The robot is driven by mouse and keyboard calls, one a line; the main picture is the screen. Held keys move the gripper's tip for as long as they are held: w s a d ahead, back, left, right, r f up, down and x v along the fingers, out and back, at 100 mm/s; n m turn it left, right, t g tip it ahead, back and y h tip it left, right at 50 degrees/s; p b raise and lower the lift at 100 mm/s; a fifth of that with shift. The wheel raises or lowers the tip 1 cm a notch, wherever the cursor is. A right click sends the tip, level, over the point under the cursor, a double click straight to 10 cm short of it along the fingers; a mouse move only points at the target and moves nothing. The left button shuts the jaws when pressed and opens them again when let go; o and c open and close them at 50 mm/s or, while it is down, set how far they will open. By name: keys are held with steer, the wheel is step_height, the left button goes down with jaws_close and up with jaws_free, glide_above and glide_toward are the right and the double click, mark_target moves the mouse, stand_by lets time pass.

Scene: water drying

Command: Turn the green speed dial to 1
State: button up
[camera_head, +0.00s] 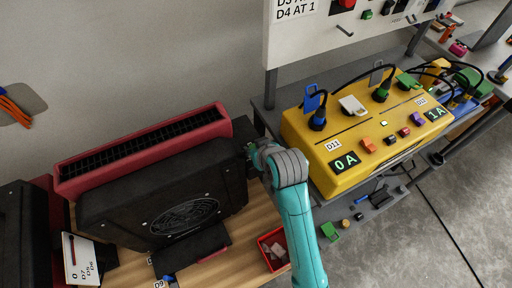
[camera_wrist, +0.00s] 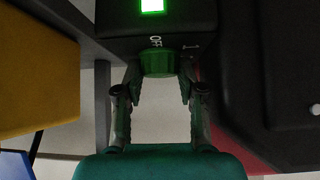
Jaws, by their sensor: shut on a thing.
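The green speed dial (camera_wrist: 158,62) is on a black housing (camera_wrist: 120,18) in the wrist view. The marking "OFF" stands just above the dial, and a "1" is printed to its upper right. A bright green light (camera_wrist: 152,5) glows above the marking. My gripper (camera_wrist: 159,78) has one finger on each side of the dial and is shut on it. Which mark the dial points at cannot be told. In the head view my gripper (camera_head: 254,152) is at the right end of the black fan unit (camera_head: 150,185), and my teal arm hides most of the dial there.
A red slotted unit (camera_head: 150,145) stands behind the fan unit. A yellow box (camera_head: 345,175) with plugs and displays "0 A" and "1 A" is to the right. A red bin (camera_head: 264,256) and a label stand (camera_head: 78,258) sit on the wooden table (camera_head: 240,215).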

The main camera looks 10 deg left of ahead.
steer(key=shift+m+h, duration=0.3)
steer(key=shift+m, duration=0.2)
steer(key=o, duration=0.9)
